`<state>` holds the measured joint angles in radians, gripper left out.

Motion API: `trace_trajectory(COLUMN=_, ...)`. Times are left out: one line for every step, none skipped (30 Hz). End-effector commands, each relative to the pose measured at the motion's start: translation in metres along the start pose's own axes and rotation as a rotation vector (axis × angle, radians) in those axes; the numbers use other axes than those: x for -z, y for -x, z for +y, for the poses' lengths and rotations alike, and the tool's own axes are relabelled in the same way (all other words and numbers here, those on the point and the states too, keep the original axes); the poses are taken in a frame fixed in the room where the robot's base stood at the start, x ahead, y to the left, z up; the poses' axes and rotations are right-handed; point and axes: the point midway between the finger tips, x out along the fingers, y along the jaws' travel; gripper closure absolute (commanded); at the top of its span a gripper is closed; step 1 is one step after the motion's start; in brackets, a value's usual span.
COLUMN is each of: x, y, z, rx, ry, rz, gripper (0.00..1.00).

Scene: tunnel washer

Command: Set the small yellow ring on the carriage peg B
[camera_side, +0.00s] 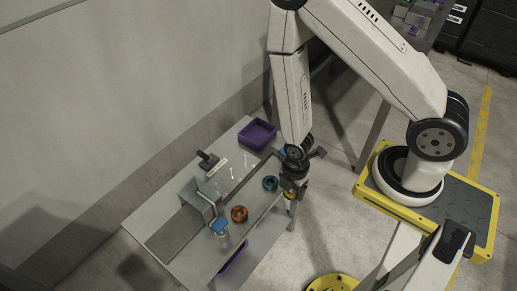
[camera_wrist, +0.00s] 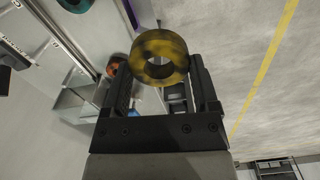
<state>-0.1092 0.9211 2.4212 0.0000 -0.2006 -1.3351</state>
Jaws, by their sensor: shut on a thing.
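The small yellow ring (camera_wrist: 160,57), with dark smudges, is between the two fingertips of my gripper (camera_wrist: 162,80) in the wrist view. My gripper is shut on it, and its open hole faces the camera. In the side view my gripper (camera_side: 291,190) hangs over the right edge of the grey table, with a bit of yellow at its tip. Thin white pegs (camera_side: 232,173) stand on the table to the left of my gripper, apart from the ring. I cannot read which one is peg B.
A teal ring (camera_side: 270,183) and an orange ring (camera_side: 239,213) lie on the table (camera_side: 150,222) left of my gripper. A grey bent-sheet cover (camera_side: 199,196) stands further left. A purple bin (camera_side: 258,134) sits at the back. A blue-topped object (camera_side: 220,228) is near the front.

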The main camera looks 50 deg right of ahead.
Motion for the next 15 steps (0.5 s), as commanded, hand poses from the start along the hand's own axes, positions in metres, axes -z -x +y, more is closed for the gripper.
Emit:
trace_trajectory(x=0.002, y=-0.003, z=0.01, rx=-0.003, ry=-0.001, rz=0.001, gripper=0.8)
trace_trajectory(x=0.003, y=-0.004, z=0.015, rx=-0.003, ry=-0.001, rz=0.001, gripper=0.8)
trace_trajectory(x=0.004, y=-0.006, z=0.023, rx=-0.004, ry=-0.001, rz=0.001, gripper=0.8)
trace_trajectory(x=0.005, y=-0.008, z=0.029, rx=-0.003, ry=-0.001, rz=0.001, gripper=0.8)
trace_trajectory(x=0.006, y=-0.01, z=0.036, rx=-0.004, ry=-0.001, rz=0.001, gripper=0.8)
trace_trajectory(x=0.008, y=-0.012, z=0.045, rx=-0.004, ry=-0.001, rz=0.001, gripper=0.8)
trace_trajectory(x=0.009, y=-0.013, z=0.052, rx=-0.004, ry=-0.001, rz=0.001, gripper=0.8)
trace_trajectory(x=0.01, y=-0.014, z=0.059, rx=-0.004, ry=-0.001, rz=0.001, gripper=0.8)
trace_trajectory(x=0.011, y=-0.016, z=0.068, rx=-0.004, ry=-0.001, rz=0.001, gripper=0.8)
trace_trajectory(x=0.013, y=-0.017, z=0.074, rx=-0.003, ry=-0.001, rz=0.001, gripper=0.8)
trace_trajectory(x=0.014, y=-0.018, z=0.082, rx=-0.004, ry=-0.001, rz=0.001, gripper=0.8)
trace_trajectory(x=0.015, y=-0.019, z=0.091, rx=-0.004, ry=-0.001, rz=0.001, gripper=0.8)
trace_trajectory(x=0.016, y=-0.02, z=0.097, rx=-0.004, ry=-0.001, rz=0.001, gripper=0.8)
trace_trajectory(x=0.017, y=-0.02, z=0.104, rx=-0.004, ry=-0.001, rz=0.001, gripper=0.8)
trace_trajectory(x=0.018, y=-0.021, z=0.113, rx=-0.003, ry=0.0, rz=0.001, gripper=0.8)
